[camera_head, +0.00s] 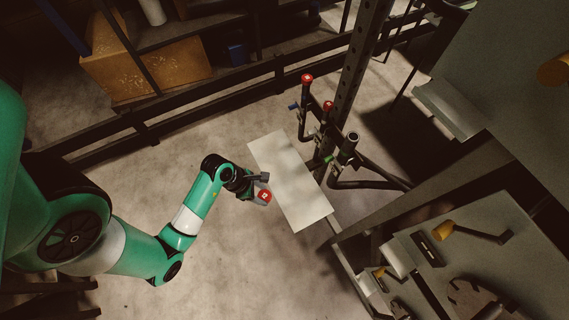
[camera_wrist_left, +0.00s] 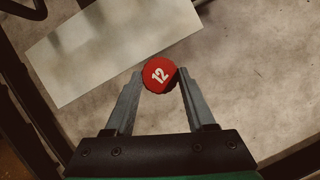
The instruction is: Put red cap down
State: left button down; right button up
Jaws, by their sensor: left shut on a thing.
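A red cap (camera_head: 265,196) with a white marking is in my left gripper (camera_head: 263,187) in the head view. In the left wrist view the cap (camera_wrist_left: 159,74) shows the number 12 and sits between the two fingertips of the left gripper (camera_wrist_left: 160,84). The gripper is shut on it. In the head view the cap appears by the near left edge of a pale rectangular plate (camera_head: 291,178). The plate also shows in the left wrist view (camera_wrist_left: 105,50). How high the cap is above the plate or floor is hard to tell. My right gripper is not in view.
Black hoses stand right of the plate; two have red tops (camera_head: 307,78) (camera_head: 327,105), and one has a dark open fitting (camera_head: 349,142). A dark upright post (camera_head: 362,70) rises behind them. A machine bench (camera_head: 480,250) is at lower right. The plate's surface looks bare.

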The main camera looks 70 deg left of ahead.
pick_arm(q)
jog(key=shift+a+f, duration=0.25)
jog(key=shift+f, duration=0.05)
jog(key=shift+w+a+f, duration=0.15)
jog(key=shift+w+a, duration=0.05)
jog(key=shift+w, duration=0.05)
jog(key=w+a+f+b, duration=0.4)
jog(key=w+a, duration=0.2)
jog(key=b, duration=0.2)
send_near(285, 177)
jog(key=shift+w+d+f, duration=0.6)
jog(key=shift+w+f, duration=0.05)
jog(key=shift+f, duration=0.25)
jog(key=shift+w+a+f, duration=0.1)
jog(key=shift+w+a, duration=0.1)
notch_tip(285, 177, down, 3)
jog(key=shift+w+a+f+b, duration=0.15)
jog(key=shift+w+b, duration=0.05)
jog(key=shift+b, duration=1.05)
jog(key=shift+f, duration=0.15)
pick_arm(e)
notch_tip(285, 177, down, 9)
